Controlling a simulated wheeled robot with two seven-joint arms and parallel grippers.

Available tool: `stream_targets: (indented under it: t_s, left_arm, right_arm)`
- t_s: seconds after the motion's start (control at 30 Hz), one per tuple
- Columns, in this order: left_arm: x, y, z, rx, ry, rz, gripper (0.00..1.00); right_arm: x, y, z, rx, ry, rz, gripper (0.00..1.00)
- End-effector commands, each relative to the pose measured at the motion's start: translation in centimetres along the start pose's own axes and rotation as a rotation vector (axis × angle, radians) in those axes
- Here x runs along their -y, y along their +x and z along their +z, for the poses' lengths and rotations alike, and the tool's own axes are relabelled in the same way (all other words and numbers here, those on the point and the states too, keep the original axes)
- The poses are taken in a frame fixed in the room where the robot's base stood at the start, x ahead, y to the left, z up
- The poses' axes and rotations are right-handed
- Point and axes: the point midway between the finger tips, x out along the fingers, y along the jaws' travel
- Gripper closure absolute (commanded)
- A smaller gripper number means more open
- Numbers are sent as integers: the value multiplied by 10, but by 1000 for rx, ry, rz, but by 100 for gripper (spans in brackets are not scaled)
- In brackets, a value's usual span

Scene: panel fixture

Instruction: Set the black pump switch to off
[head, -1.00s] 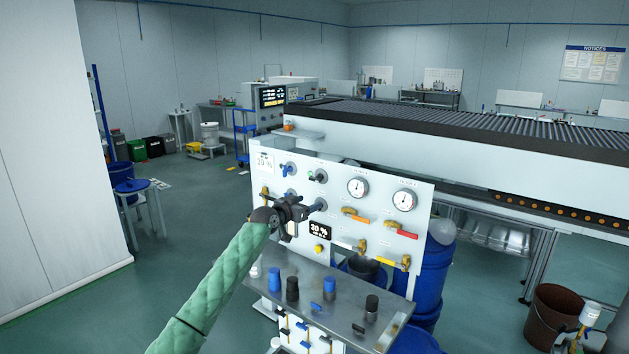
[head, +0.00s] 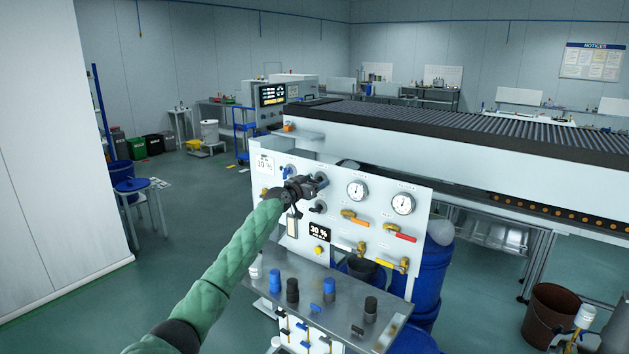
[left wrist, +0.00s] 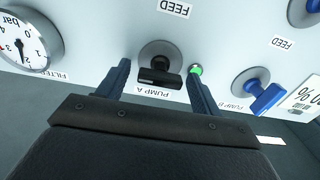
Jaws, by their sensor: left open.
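The black pump switch (left wrist: 160,77), labelled PUMP A, is on the white panel (head: 270,220) and shows upside down in the left wrist view. Its dark handle lies roughly crosswise in that view. My left gripper (left wrist: 159,72) is open, with one finger on each side of the switch. Gaps show between the fingers and the handle, and I see no grip on it. In the head view my left gripper (head: 314,184) is at the upper panel and hides this switch. A green lamp (left wrist: 196,69) is lit beside the right-hand finger. My right gripper is out of view.
A blue PUMP B switch (left wrist: 265,97) sits close by, and a pressure gauge (left wrist: 24,42) is on the other side.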

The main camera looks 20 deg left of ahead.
Motion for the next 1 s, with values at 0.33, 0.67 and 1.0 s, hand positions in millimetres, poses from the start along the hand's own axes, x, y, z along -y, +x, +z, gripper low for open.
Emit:
stream_targets:
  t_s: [0.33,0.67,1.0]
  left_arm:
    - [0,3,0,0,1,0,35]
    - [0,3,0,0,0,0,79]
    - [0,3,2,-1,-88,-1,79]
  right_arm:
    - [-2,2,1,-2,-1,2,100]
    - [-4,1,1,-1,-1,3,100]
    - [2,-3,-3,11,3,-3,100]
